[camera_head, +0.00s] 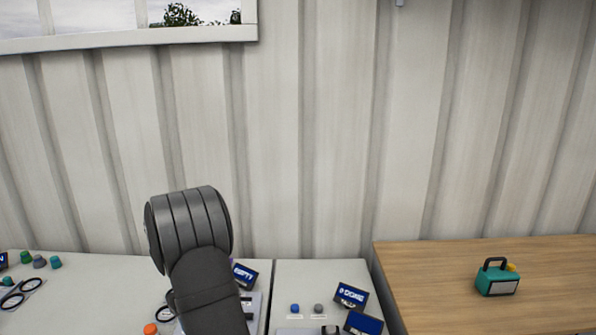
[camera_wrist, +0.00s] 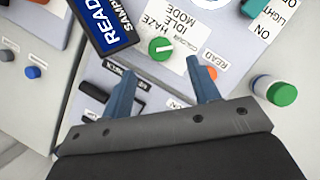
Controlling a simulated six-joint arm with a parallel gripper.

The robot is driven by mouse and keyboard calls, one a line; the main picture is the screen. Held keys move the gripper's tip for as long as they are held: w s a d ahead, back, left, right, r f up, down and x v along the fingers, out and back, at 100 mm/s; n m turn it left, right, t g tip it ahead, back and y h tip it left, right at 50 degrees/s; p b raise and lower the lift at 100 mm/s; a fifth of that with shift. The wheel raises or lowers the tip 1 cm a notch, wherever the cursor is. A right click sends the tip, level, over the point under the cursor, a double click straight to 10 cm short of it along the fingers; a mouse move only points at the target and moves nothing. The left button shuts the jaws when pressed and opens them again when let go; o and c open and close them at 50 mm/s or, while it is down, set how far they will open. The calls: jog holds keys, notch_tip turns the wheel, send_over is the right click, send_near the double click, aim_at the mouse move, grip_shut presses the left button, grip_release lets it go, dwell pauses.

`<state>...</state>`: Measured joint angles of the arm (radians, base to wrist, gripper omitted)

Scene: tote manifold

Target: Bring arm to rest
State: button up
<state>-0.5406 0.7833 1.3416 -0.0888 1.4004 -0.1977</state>
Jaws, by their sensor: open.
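My gripper (camera_wrist: 160,95) shows in the wrist view with its two blue-grey fingers spread apart. It is open and nothing sits between the fingertips. The fingers are over a light grey control panel (camera_wrist: 135,72) with a green knob (camera_wrist: 160,48) just beyond them. In the head view my dark grey arm (camera_head: 205,285) rises at the lower left in front of the panels, and my gripper is hidden there.
A wooden table (camera_head: 430,285) with a teal box (camera_head: 497,281) with a black handle stands at the right. A green-capped white cylinder (camera_wrist: 274,90) is right of the fingers. A blue display (camera_wrist: 105,25) lies beyond the left finger. A corrugated wall (camera_head: 335,130) closes the back.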

jog(key=x, duration=0.7)
jog(key=shift+d, duration=0.1)
jog(key=shift+r+n, duration=0.2)
jog(key=shift+n, duration=0.4)
jog(key=n+t, duration=0.1)
jog(key=n, duration=0.1)
jog(key=n+t+h, duration=0.1)
jog(key=n, duration=0.1)
jog(key=shift+s+n, duration=0.15)
jog(key=shift+n, duration=0.25)
jog(key=n+t, duration=0.1)
jog(key=n, duration=0.2)
jog(key=shift+s, duration=0.1)
jog(key=shift+a+r+n+t, duration=0.25)
jog(key=shift+a+n+t, duration=0.1)
jog(key=shift+n, duration=0.35)
jog(key=v, duration=0.6)
jog(key=shift+a+r, duration=0.15)
jog(key=shift+r, duration=0.05)
